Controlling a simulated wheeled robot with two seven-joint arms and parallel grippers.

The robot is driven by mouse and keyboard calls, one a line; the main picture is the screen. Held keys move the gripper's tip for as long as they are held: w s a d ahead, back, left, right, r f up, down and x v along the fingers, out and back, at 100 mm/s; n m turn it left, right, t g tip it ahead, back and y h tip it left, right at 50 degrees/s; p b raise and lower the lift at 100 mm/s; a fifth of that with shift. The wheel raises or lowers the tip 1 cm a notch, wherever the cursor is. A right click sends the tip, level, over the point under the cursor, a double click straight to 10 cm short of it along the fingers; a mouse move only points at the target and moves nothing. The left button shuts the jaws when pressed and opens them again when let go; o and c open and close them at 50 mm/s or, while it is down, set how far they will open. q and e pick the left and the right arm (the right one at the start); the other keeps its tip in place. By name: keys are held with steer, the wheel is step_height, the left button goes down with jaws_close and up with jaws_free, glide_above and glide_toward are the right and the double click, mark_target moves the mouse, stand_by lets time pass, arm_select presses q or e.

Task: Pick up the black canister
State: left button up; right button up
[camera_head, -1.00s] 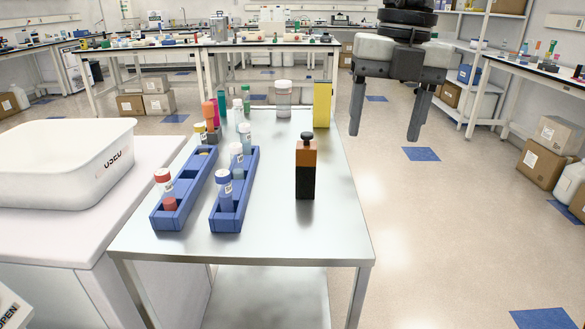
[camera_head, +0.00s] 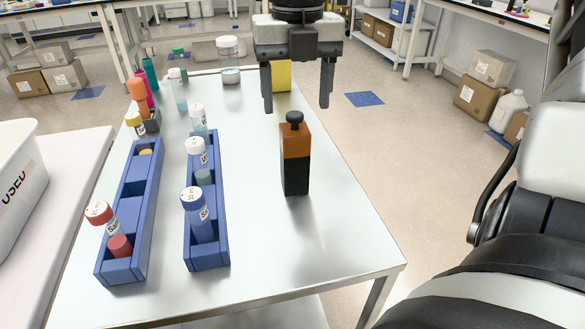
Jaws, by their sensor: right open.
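The black canister (camera_head: 295,176) stands upright on the steel table (camera_head: 255,268). Its upper part is orange-brown, its lower part is black, and it has a black knob on top. My right gripper (camera_head: 297,105) points down with its two fingers spread and nothing between them. In the picture its fingertips lie on either side of the canister's knob, apart from it. How far behind or above the canister they are is hard to tell. My left gripper is out of view.
Two blue racks (camera_head: 143,210) (camera_head: 222,252) with capped tubes stand left of the canister. A lidded clear jar (camera_head: 229,60) and a yellow object (camera_head: 282,75) are at the table's far end. A white bin (camera_head: 22,190) sits left. Table space right of the canister is clear.

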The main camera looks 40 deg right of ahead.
mark_target(295, 128)
step_height(295, 128, down, 8)
steer(key=shift+a+f, duration=0.1)
steer(key=shift+f, duration=0.05)
steer(key=shift+w, duration=0.1)
jaws_close()
stand_by(0.3)
